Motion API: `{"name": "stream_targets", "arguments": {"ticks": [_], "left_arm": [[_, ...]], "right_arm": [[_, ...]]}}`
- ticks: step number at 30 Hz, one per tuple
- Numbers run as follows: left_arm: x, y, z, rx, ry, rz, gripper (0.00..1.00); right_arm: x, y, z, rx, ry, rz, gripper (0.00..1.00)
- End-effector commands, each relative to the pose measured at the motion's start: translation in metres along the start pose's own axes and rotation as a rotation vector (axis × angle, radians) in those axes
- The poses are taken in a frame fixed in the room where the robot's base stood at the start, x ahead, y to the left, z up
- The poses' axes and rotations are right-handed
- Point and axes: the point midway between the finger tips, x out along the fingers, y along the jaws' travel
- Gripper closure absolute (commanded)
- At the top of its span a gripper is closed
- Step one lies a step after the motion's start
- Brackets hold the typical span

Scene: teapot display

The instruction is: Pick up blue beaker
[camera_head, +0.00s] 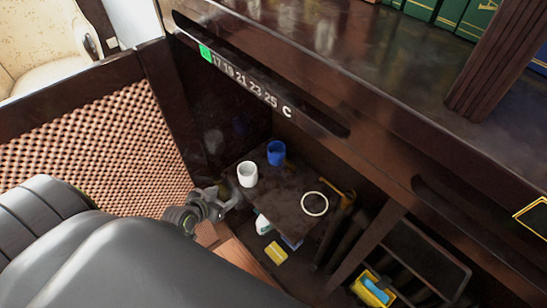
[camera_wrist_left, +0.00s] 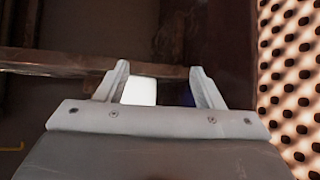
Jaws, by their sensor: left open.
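The blue beaker (camera_head: 276,153) stands upright near the back edge of a small dark table (camera_head: 285,208). A white beaker (camera_head: 247,174) stands in front of it, to its left in the head view. My left gripper (camera_head: 232,194) is low at the table's left edge, close to the white beaker and apart from the blue one. In the left wrist view my left gripper (camera_wrist_left: 158,82) is open. The white beaker (camera_wrist_left: 139,91) shows between its fingers, nearer the left finger. A dim blue patch, likely the blue beaker (camera_wrist_left: 181,92), shows beside the right finger. My right gripper is out of view.
A white ring (camera_head: 314,204) lies on the table's right part. A woven panel (camera_head: 115,145) rises at left. A yellow block (camera_head: 276,253) and a yellow bin (camera_head: 373,288) are lower down.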

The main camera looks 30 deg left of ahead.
Motion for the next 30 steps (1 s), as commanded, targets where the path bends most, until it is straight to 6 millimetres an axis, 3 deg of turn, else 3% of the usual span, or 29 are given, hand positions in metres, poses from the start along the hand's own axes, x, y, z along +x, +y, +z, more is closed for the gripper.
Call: {"name": "stream_targets", "arguments": {"ticks": [3, 6, 9, 14, 30], "left_arm": [[-0.011, 0.011, -0.049, 0.029, 0.111, 0.057, 0.39], [-0.023, 0.022, -0.081, 0.049, 0.182, 0.099, 0.39], [-0.032, 0.030, -0.101, 0.063, 0.228, 0.129, 0.39], [-0.034, 0.036, -0.116, 0.070, 0.257, 0.149, 0.39], [0.063, 0.052, -0.141, 0.069, 0.257, 0.150, 0.39]], "right_arm": [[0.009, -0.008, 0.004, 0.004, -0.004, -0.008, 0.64], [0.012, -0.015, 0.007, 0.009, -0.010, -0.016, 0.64], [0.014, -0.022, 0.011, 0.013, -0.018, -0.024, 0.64], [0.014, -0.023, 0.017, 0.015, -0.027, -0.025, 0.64], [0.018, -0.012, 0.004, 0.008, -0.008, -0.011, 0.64]]}}
